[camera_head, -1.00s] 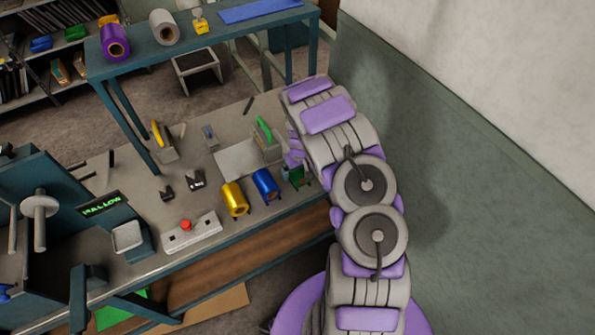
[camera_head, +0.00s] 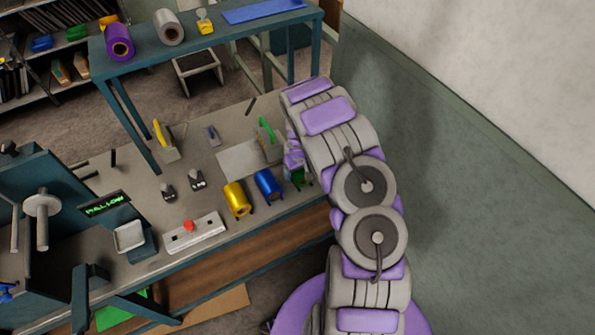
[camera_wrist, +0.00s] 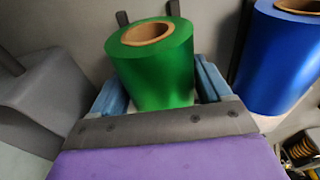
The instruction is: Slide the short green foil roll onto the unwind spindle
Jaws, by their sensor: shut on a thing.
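The short green foil roll (camera_wrist: 152,68) stands between the two blue finger pads of my gripper (camera_wrist: 155,85) in the wrist view, its cardboard core (camera_wrist: 146,33) facing the camera. My gripper is shut on it. In the head view my arm hides most of the gripper, and only a small green part of the roll (camera_head: 297,176) shows at the bench's right end. A spindle with a round pale flange (camera_head: 41,206) is on the machine at the far left of the head view, well away from my gripper. I cannot tell whether the roll touches the bench.
A blue roll (camera_head: 268,184) is close beside the green one, also in the wrist view (camera_wrist: 282,60). A gold roll (camera_head: 237,198) is left of it. A control box with a red button (camera_head: 190,228) and small dark blocks stand between the rolls and the machine. A wall (camera_head: 420,150) is on the right.

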